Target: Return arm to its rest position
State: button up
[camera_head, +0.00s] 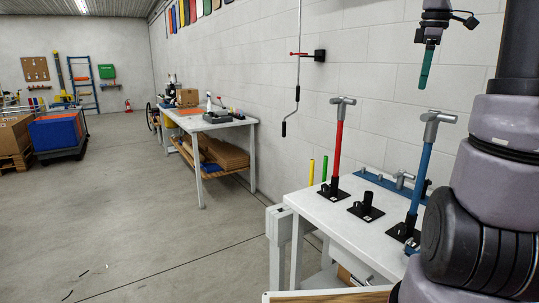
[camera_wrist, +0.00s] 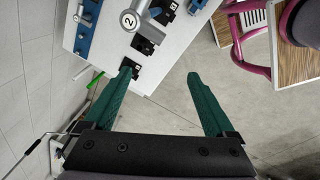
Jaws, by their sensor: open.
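My gripper (camera_head: 427,66) hangs at the upper right of the head view, in the air above the white table (camera_head: 345,214), with its green fingers pointing down. In the wrist view the two green fingers of my gripper (camera_wrist: 159,78) are spread wide apart. Nothing is between them; only the grey floor and the table's edge show beyond. The arm's thick grey links fill the right side of the head view.
On the table, a red-handled tool (camera_head: 338,145) and a blue-handled tool (camera_head: 424,166) stand upright in black holders, with an empty holder (camera_head: 367,207) between them. A crank rod (camera_head: 298,70) hangs on the wall.

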jog(key=s+a+f+m+t+y, duration=0.1)
jog(key=s+a+f+m+t, duration=0.1)
jog(key=s+a+m, duration=0.5)
jog(key=s+a+f+m+t+y, duration=0.1)
jog(key=s+a+f+m+t, duration=0.2)
jog(key=s+a+m, duration=0.5)
jog(key=s+a, duration=0.1)
jog(key=a, duration=0.3)
jog(key=shift+s+f+m+t, duration=0.15)
jog(key=shift+s+m+t, duration=0.15)
jog(key=shift+s, duration=0.05)
